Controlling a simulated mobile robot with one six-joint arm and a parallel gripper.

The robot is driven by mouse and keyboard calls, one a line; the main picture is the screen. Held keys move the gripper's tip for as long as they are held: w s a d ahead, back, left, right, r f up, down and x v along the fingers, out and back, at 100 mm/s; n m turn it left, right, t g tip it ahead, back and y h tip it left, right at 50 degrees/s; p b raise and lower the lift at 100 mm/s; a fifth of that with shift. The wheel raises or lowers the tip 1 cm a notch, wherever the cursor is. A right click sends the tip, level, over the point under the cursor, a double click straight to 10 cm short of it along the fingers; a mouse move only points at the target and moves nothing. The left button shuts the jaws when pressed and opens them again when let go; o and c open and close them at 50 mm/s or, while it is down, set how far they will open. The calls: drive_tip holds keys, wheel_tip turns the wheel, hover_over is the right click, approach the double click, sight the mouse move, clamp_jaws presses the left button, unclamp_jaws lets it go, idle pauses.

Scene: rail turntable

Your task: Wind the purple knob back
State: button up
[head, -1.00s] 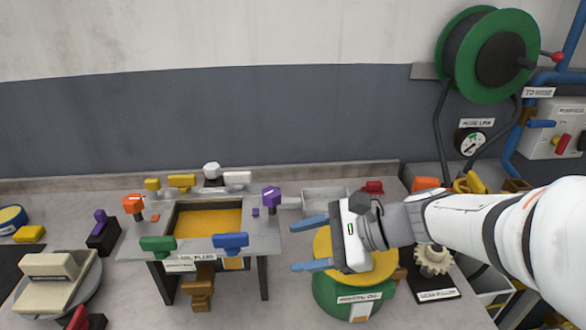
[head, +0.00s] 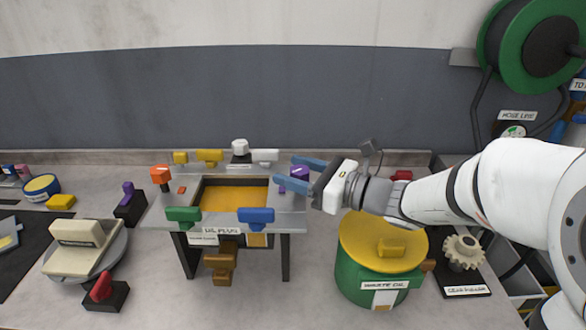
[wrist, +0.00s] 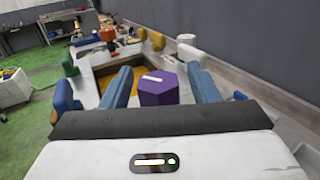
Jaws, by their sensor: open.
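The purple knob (head: 298,177) stands at the right end of the grey raised frame (head: 290,218). In the wrist view the knob (wrist: 158,86) is a hexagonal purple block with a white line across its top. My gripper (head: 300,174) is open, with its two blue fingers reaching left at the knob. In the wrist view one finger is on each side of the knob, with a visible gap on both sides. The near finger partly hides the knob in the head view.
The frame also bears an orange knob (head: 161,176), a green block (head: 184,215), a blue block (head: 256,216) and yellow and white blocks at the back. A green drum with a yellow lid (head: 365,250) stands below my arm. A gear (head: 463,250) sits at the right.

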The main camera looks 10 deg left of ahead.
drive_tip(key=shift+w+a, duration=0.15)
drive_tip(key=shift+a, duration=0.5)
drive_tip(key=c, duration=0.9)
drive_tip(key=shift+d, duration=0.3)
drive_tip(key=shift+c, duration=0.4)
drive_tip(key=shift+a, duration=0.25)
